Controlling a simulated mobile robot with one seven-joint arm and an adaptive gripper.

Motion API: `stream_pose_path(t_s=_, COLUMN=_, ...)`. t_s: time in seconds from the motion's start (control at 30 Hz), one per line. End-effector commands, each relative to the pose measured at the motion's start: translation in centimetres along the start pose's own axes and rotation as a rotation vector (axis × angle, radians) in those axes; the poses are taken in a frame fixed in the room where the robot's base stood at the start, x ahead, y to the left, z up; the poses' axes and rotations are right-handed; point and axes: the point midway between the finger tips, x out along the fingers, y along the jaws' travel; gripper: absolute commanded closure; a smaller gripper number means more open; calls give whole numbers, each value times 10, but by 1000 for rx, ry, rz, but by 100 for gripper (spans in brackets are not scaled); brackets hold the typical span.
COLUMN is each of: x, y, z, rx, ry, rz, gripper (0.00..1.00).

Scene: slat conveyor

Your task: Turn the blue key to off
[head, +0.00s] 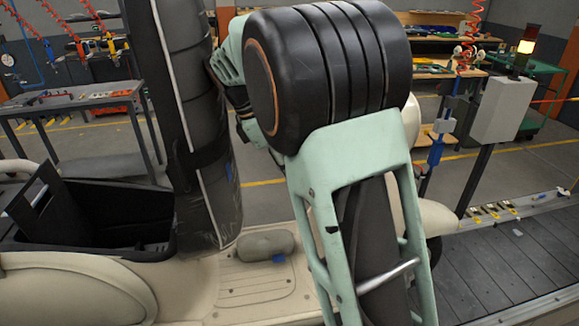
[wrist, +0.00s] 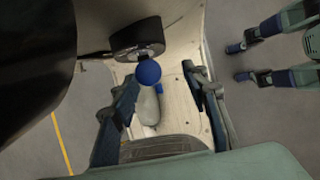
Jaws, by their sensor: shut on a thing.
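My gripper (wrist: 162,90) shows in the wrist view, its blue and dark fingers on the left and right. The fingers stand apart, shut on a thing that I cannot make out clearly. A round blue knob (wrist: 148,72) shows between the fingertips, near a black cylinder; I cannot tell whether the fingers touch it. I cannot pick out the blue key for certain in either view. A grey control box (head: 502,110) on a dark post stands at the right in the head view, its key not visible. My gripper is hidden in the head view.
The slat conveyor (head: 490,268) runs along the lower right, with yellow-marked parts (head: 492,211) on its rail. A stack light (head: 525,48) stands by the box. A grey workbench (head: 75,103) is at the left. Open floor (head: 535,160) lies behind the conveyor.

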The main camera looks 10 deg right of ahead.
Motion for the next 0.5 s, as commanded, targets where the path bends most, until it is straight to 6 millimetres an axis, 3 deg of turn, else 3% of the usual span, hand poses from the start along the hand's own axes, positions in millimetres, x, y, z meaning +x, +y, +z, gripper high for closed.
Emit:
stream_pose_path(t_s=0.2, x=-6, y=7, z=9, rx=12, ry=-1, rz=15, gripper=37)
stream_pose_path(t_s=0.5, x=-8, y=8, z=12, rx=18, ry=-3, rz=21, gripper=37)
